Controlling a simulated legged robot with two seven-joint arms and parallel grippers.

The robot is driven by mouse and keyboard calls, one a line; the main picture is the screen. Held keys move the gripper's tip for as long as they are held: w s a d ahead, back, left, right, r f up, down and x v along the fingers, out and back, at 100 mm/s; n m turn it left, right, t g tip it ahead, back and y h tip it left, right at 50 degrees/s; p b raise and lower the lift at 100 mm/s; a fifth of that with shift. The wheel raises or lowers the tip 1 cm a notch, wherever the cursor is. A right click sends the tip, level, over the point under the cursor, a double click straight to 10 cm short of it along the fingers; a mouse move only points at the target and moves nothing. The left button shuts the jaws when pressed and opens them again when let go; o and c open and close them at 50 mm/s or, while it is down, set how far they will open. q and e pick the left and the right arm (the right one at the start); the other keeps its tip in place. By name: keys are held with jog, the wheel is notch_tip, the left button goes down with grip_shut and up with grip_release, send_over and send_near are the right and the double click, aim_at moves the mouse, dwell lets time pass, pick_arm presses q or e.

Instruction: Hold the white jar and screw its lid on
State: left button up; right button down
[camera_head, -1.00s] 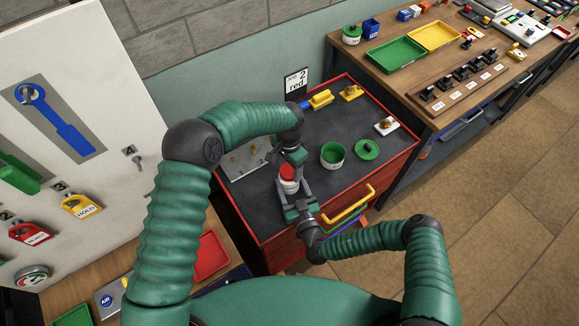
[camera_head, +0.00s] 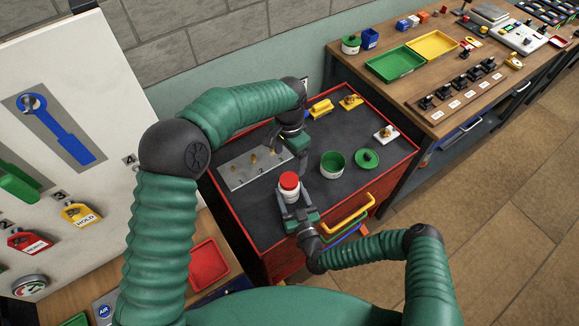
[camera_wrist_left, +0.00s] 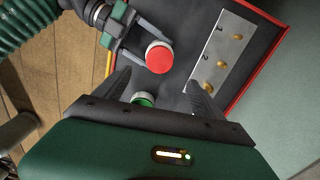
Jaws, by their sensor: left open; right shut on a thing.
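The white jar (camera_head: 289,194) stands upright on the dark top of the red cabinet, with the red lid (camera_head: 289,181) on its mouth. I cannot tell how tightly the lid sits. My right gripper (camera_head: 289,203) is shut on the jar's body from the front. My left gripper (camera_head: 297,158) is open and empty, above and behind the jar, apart from the lid. In the left wrist view the red lid (camera_wrist_left: 159,57) shows from above, beyond the open left fingers (camera_wrist_left: 160,88), with the right gripper (camera_wrist_left: 145,40) around the jar.
A metal plate with brass pegs (camera_head: 247,169) lies to the left. Yellow and white pieces (camera_head: 385,134) sit along the back and right. The cabinet top near its front right is clear.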

jog(key=shift+c, duration=1.3)
grip_release()
pick_arm(q)
jog(key=shift+r, duration=0.65)
pick_arm(e)
jog(key=shift+s+d+f, duration=0.1)
jog(key=shift+s+d, duration=0.1)
jog(key=shift+s, duration=0.2)
pick_arm(q)
notch_tip(320, 180, down, 4)
jog(key=b, duration=0.3)
jog(key=shift+r+b, duration=0.15)
jog(key=shift+b, duration=0.2)
pick_arm(e)
jog(key=v, duration=1.6)
